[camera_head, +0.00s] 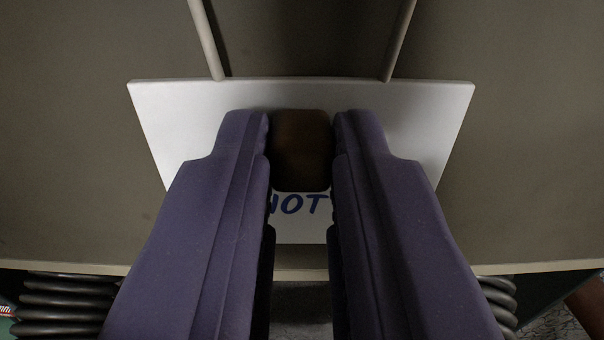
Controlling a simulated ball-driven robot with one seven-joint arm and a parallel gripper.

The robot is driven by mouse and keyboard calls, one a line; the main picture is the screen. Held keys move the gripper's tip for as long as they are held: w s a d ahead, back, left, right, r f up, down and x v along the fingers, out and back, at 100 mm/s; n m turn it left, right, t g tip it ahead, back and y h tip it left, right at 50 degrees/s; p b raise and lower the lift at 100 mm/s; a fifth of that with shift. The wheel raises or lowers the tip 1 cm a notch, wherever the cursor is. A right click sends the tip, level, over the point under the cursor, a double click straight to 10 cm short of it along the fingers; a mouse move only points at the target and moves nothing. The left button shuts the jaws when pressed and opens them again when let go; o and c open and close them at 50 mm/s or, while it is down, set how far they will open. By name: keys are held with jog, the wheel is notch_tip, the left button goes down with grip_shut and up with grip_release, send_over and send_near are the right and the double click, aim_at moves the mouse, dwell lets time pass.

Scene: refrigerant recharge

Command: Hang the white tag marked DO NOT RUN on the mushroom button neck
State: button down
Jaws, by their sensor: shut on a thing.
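The white tag (185,120) lies broad across the middle of the head view, with part of the blue lettering "NOT" showing between my fingers. Two straight grey strands (208,40) run from its top edge up out of the picture. A dark brown block (301,150) is on the tag's face. My gripper (301,135), with two purple fingers, is shut on this block, one finger at each side. The fingers hide much of the tag and the rest of its writing. The mushroom button and its neck are not in view.
A plain grey-brown panel (80,180) fills the background behind the tag, with a pale lower edge. Dark coils (65,305) show at bottom left, and more coils (498,297) at bottom right. A reddish-brown thing (590,305) is cut off at the lower right corner.

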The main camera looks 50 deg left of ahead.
jog(key=c, duration=1)
grip_release()
jog(key=shift+d, duration=0.1)
jog(key=p+v, duration=0.2)
jog(key=v, duration=0.6)
jog(key=w+d+r+t+h+b, duration=0.1)
jog(key=w+d+r+t+h, duration=0.2)
jog(key=w, duration=0.4)
jog(key=w+d+r+h, duration=0.3)
jog(key=w+r+h, duration=0.2)
jog(key=w, duration=0.1)
jog(key=w+d+r+m+t+h, duration=0.1)
jog(key=d+r+m+h, duration=0.15)
jog(key=r, duration=0.55)
jog(key=w+d+r+m+t+h, duration=0.1)
jog(key=d+r+m+h, duration=0.15)
jog(key=r, duration=0.45)
jog(key=s+a+r+m, duration=0.1)
jog(key=s+r, duration=0.4)
jog(key=r, duration=0.3)
jog(key=s+a+r+m+b, duration=0.1)
jog(key=s+r+m, duration=0.1)
jog(key=s+r, duration=0.4)
jog(key=s+a+r+m+h+b, duration=0.1)
jog(key=s+r, duration=0.4)
jog(key=r, duration=0.5)
jog(key=shift+s+r+m+g, duration=0.3)
jog(key=shift+s+r+m, duration=0.05)
jog(key=shift+m, duration=0.35)
